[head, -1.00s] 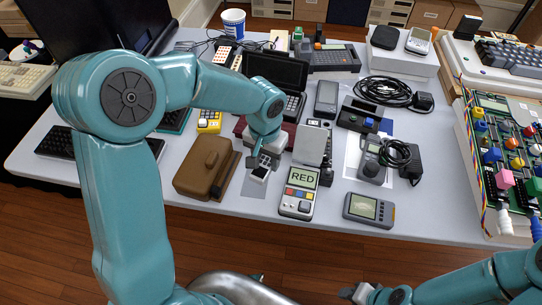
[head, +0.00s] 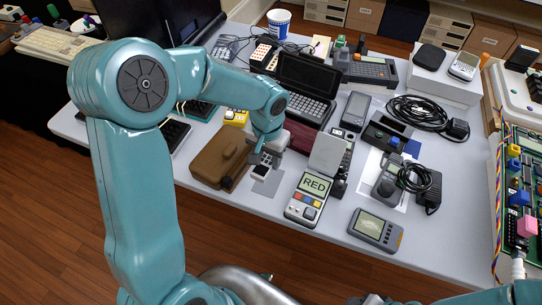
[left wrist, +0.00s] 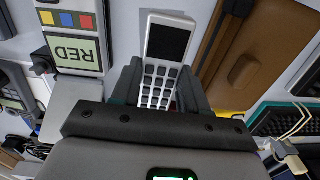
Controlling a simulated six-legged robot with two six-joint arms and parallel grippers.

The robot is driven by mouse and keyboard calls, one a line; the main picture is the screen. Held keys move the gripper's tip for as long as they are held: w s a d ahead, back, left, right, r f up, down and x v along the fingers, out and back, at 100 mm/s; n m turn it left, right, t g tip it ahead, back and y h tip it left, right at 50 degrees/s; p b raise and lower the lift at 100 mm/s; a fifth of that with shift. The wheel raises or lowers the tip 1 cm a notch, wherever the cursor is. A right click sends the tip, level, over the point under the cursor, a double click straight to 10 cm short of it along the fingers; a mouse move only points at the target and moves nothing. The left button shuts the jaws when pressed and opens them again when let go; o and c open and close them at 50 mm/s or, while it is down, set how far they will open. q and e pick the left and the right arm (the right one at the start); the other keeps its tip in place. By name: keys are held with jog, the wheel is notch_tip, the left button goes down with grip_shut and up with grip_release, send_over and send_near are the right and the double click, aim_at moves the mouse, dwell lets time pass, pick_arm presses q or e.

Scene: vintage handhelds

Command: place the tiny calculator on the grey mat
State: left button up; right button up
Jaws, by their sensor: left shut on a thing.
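The tiny calculator (head: 262,171) is white with a dark screen and grey keys. In the left wrist view the calculator (left wrist: 167,45) stands out between the two fingers of my left gripper (left wrist: 158,88), which is shut on it. In the head view my left gripper (head: 263,160) holds it over or at the grey mat (head: 267,188). The mat is a flat grey patch near the table's front edge, partly hidden by the calculator and gripper. I cannot tell whether the calculator touches it. My right gripper (head: 370,300) barely shows at the bottom edge.
A brown case (head: 218,155) lies close left of the mat. The handheld reading RED (head: 305,205) stands close to its right. A grey handheld (head: 376,229) lies farther right. Behind are an open dark clamshell (head: 305,88) and black cables (head: 420,112).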

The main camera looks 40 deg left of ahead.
aim_at(268, 181)
pick_arm(q)
jog(key=shift+w+f+b, duration=0.1)
jog(key=shift+f+b, duration=0.35)
jog(key=shift+b, duration=0.05)
notch_tip(268, 181, down, 7)
jog(key=b, duration=0.6)
jog(key=shift+f+b, duration=0.55)
jog(key=shift+b, duration=0.15)
jog(key=o, duration=1.7)
jog(key=shift+c, duration=0.2)
